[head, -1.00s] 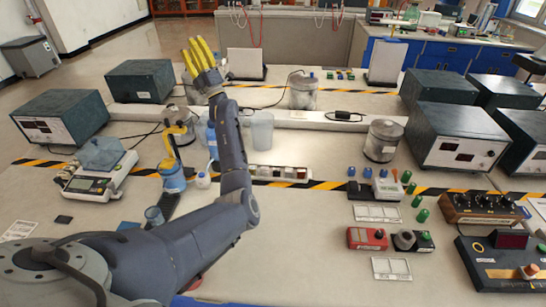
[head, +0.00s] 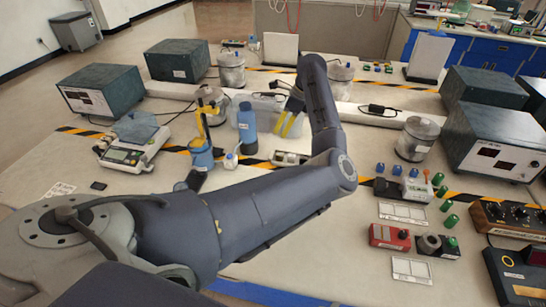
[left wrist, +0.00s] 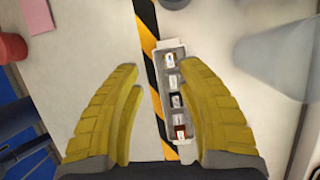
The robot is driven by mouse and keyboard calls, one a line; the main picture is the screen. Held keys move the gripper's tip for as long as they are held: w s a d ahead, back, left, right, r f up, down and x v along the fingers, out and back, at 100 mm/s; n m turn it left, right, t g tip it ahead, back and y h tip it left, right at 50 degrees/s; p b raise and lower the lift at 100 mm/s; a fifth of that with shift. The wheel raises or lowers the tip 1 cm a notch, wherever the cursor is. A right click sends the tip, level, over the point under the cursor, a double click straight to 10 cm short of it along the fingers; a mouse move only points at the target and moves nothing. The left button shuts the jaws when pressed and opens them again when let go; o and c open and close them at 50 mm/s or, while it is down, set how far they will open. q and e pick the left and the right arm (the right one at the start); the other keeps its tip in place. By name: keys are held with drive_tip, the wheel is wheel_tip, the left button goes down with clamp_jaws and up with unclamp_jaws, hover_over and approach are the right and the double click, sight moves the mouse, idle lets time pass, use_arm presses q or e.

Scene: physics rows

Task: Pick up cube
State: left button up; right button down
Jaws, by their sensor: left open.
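A narrow white tray (left wrist: 183,46) holds a row of several small cubes (left wrist: 175,100) in the left wrist view. One red-brown cube (left wrist: 181,132) sits at the row's lower end. In the head view the tray (head: 277,157) is partly hidden behind my left arm. My left gripper (head: 290,124) has yellow fingers and points down behind the tray in the head view. In the left wrist view its fingers (left wrist: 160,75) are wide apart and empty, with the tray showing between them, nearer the right finger. My right gripper is not in view.
A blue bottle (head: 247,125) and a blue cup with a yellow tool (head: 202,157) stand left of the gripper. A clear container (left wrist: 275,50) is close to the right finger in the wrist view. A metal canister (head: 417,140) stands to the right.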

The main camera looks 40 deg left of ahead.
sight(280, 154)
use_arm(q)
drive_tip(key=f, duration=0.4)
drive_tip(key=f+n+h, duration=0.1)
drive_tip(key=f, duration=0.3)
drive_tip(key=a+f+t+h, duration=0.1)
drive_tip(key=f, duration=0.4)
drive_tip(key=shift+w, duration=0.2)
drive_tip(key=shift+s+f, duration=0.1)
drive_tip(key=shift+f, duration=0.65)
drive_tip(key=shift+c, duration=0.4)
drive_tip(key=shift+f, duration=0.15)
clamp_jaws()
